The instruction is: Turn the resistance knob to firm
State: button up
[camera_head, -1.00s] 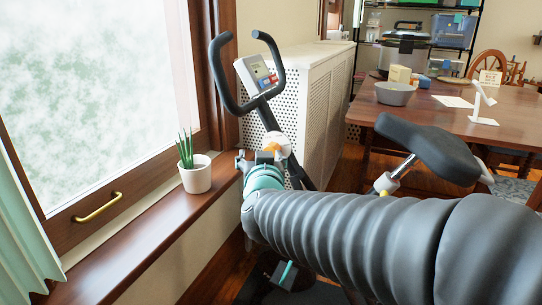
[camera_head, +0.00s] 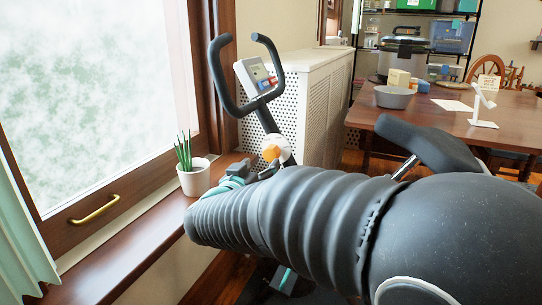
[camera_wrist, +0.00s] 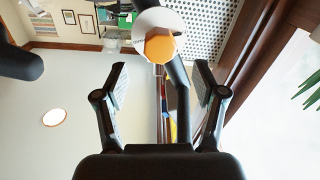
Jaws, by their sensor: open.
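The resistance knob (camera_head: 270,153) is orange and faceted, on a white round dial (camera_head: 283,141) on the post of the exercise bike. In the wrist view the orange knob (camera_wrist: 160,46) is just beyond my fingertips, centred between them, with the white dial (camera_wrist: 158,18) behind it. My gripper (camera_wrist: 162,82) is open and empty, its two fingers apart. In the head view my gripper (camera_head: 258,168) is just below and left of the knob, partly hidden by my arm. Any marking for firm cannot be read.
The bike's handlebars and display (camera_head: 256,76) rise above the knob, and its dark saddle (camera_head: 425,143) is at right. A potted plant (camera_head: 194,178) stands on the windowsill close to my gripper. A perforated radiator cover (camera_head: 310,95) is behind, with a table (camera_head: 440,118) at right.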

aim_at(269, 155)
jog(key=x, duration=0.7)
jog(key=shift+w+d, duration=0.1)
jog(key=shift+w, duration=0.05)
jog(key=c, duration=1.1)
